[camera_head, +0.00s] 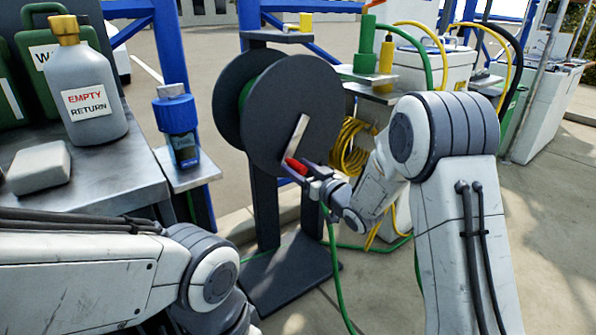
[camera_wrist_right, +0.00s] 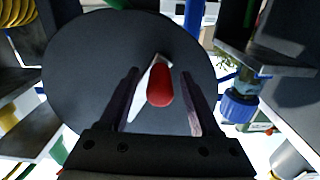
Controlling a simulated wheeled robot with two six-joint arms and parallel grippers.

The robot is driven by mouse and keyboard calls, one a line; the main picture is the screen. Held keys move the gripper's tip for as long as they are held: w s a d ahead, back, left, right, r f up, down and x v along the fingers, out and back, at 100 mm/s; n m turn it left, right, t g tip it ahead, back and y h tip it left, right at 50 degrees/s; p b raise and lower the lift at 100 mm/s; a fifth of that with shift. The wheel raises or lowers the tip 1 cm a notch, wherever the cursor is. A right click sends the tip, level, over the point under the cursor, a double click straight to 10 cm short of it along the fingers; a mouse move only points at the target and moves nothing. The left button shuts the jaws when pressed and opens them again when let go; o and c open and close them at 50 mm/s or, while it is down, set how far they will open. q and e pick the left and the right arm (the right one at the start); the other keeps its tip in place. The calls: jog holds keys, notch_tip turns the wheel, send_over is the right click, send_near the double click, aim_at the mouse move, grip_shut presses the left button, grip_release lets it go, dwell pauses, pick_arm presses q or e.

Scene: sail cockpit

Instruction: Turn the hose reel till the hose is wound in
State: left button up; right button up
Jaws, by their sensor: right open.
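The hose reel (camera_head: 308,115) has two dark round discs on a dark stand, with a little green hose between them. A pale crank arm (camera_head: 299,133) on its front disc ends in a red handle (camera_head: 296,166). Green hose (camera_head: 336,275) hangs below and runs over the ground. My right gripper (camera_head: 300,170) is at the red handle. In the right wrist view the red handle (camera_wrist_right: 160,86) lies between the two open fingers, with gaps on both sides; the disc (camera_wrist_right: 90,70) fills the background. My left arm shows at lower left, but its gripper is out of view.
A metal table at left holds a grey "EMPTY RETURN" bottle (camera_head: 88,95) and a pale block (camera_head: 39,167). A blue-capped bottle (camera_head: 180,125) stands on a small shelf (camera_head: 190,174). Yellow coiled hose (camera_head: 352,148) hangs right of the reel. Open ground lies at right.

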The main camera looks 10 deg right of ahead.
jog(key=shift+c, duration=0.2)
grip_shut()
dwell(1.3)
